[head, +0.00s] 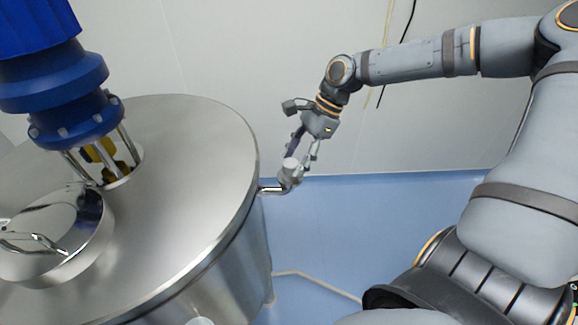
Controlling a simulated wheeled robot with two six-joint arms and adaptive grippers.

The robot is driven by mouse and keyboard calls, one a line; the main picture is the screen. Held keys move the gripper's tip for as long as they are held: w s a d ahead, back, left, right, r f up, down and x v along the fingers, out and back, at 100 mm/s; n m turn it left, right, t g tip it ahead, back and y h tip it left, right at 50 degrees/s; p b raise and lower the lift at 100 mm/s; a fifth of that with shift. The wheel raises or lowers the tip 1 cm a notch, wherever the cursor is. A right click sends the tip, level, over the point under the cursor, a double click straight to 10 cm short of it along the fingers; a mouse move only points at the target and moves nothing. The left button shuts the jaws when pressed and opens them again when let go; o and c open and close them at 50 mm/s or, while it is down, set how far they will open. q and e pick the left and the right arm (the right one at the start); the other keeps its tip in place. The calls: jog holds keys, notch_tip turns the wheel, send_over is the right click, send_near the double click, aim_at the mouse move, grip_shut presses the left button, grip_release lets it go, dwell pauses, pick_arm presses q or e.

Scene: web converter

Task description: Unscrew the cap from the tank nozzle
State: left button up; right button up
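The steel tank (185,215) fills the left of the head view. A short nozzle (270,189) sticks out from its right side and bends upward. A small light grey cap (290,165) sits on the nozzle's upturned end. My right gripper (298,161) reaches down from above, its two fingers apart on either side of the cap. At this size I cannot tell whether both fingers touch it. My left gripper is not in view.
A blue motor unit (62,85) stands on the tank lid, with a round hatch and handle (50,240) in front of it. A pale wall (225,60) is behind. The blue floor (370,220) right of the nozzle is mostly clear.

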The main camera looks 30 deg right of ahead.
jog(key=shift+r+m+p, duration=0.2)
jog(key=shift+m+p, duration=0.2)
jog(key=shift+p, duration=0.5)
jog(key=shift+s+a, duration=0.1)
jog(key=shift+f+m+t+p, duration=0.15)
jog(key=shift+m+t+p, duration=0.2)
jog(key=shift+m, duration=0.25)
